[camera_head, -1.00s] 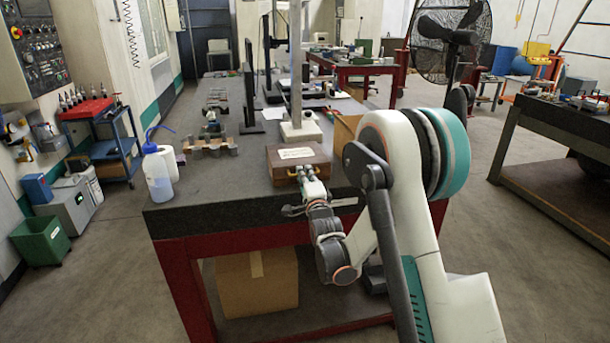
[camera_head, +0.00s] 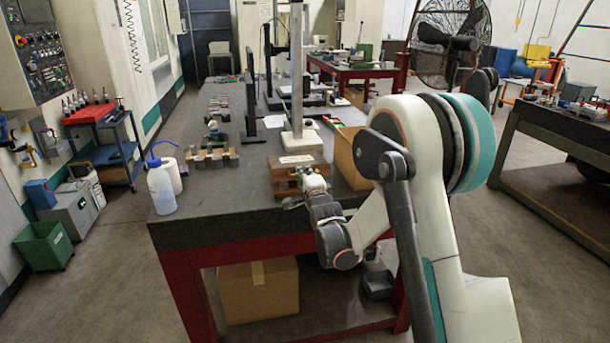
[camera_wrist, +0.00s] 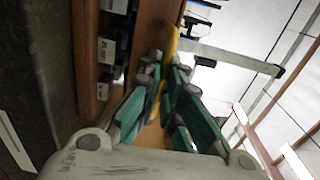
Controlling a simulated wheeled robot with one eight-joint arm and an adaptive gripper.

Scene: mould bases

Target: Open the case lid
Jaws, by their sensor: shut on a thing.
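A brown wooden case (camera_head: 285,186) with a pale label on its lid (camera_head: 318,158) sits on the dark bench top. The lid is partly raised at its front edge. In the wrist view, a dark gap with several pale blocks (camera_wrist: 105,50) shows between the case base (camera_wrist: 85,45) and the lid (camera_wrist: 150,30). My gripper (camera_wrist: 167,72) is shut on the lid's front edge area; the fingers hide the exact contact. In the head view, my gripper (camera_head: 314,184) is at the front of the case, with its fingertips small and partly hidden.
A cardboard box (camera_head: 349,150) stands right beside the case. A white stand base (camera_head: 301,139) is behind it. A wash bottle (camera_head: 161,188) and a white roll (camera_head: 172,172) stand on the left. The bench (camera_head: 235,205) is clear between bottle and case.

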